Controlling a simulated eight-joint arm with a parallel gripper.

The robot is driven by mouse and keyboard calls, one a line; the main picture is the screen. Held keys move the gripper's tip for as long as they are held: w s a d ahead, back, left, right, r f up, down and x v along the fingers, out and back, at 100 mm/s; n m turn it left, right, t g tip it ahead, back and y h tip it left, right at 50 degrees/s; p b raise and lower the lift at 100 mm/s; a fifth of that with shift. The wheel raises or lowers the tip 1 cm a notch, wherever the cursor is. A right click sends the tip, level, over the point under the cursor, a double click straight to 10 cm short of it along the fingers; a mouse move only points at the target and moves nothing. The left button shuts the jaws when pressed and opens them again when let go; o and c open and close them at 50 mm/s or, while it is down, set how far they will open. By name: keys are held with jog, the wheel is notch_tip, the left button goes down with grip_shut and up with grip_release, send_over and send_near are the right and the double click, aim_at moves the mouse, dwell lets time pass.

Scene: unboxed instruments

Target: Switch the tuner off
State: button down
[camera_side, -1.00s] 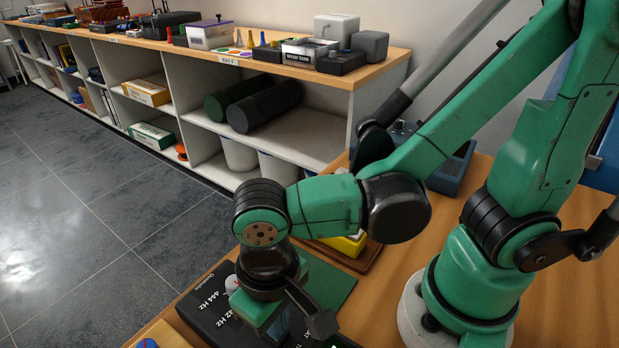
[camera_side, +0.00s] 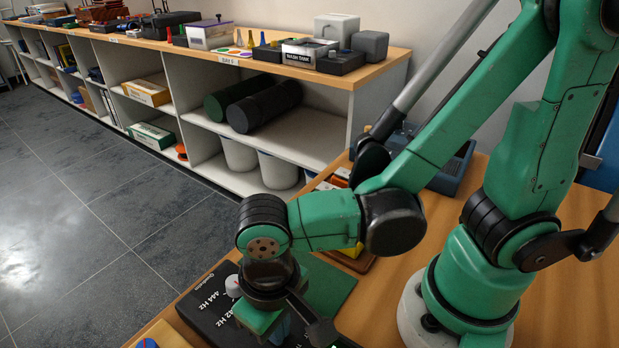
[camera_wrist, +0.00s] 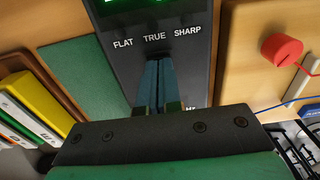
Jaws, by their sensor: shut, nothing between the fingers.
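The tuner (camera_side: 215,308) is a black box on the wooden table in the side view, with "444 Hz" and "442 Hz" in white and a pale knob (camera_side: 233,286) near its left end. In the wrist view its black face (camera_wrist: 195,62) reads FLAT, TRUE, SHARP, under a lit green display (camera_wrist: 150,12). My gripper (camera_wrist: 158,64) is shut and empty, its fingertips over the face just below the word TRUE. I cannot tell whether they touch it. My gripper and hand hide part of the tuner in both views. No switch can be made out clearly.
A green mat (camera_wrist: 85,75) lies left of the tuner in the wrist view, with yellow, white and green blocks beyond. A red knob (camera_wrist: 288,52) on a wooden piece stands to the right. A blue-grey device (camera_side: 447,170) is at the table's back. Shelves (camera_side: 300,135) stand behind.

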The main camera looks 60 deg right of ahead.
jog(key=shift+r, duration=3.45)
jog(key=w+d+r+t, duration=0.1)
jog(key=w+d+t, duration=0.2)
jog(key=d, duration=0.4)
jog(key=w+d+r+t, duration=0.1)
jog(key=w+d+t, duration=0.3)
jog(key=d, duration=0.4)
jog(key=shift+w+d+r, duration=0.3)
jog(key=shift+w, duration=0.4)
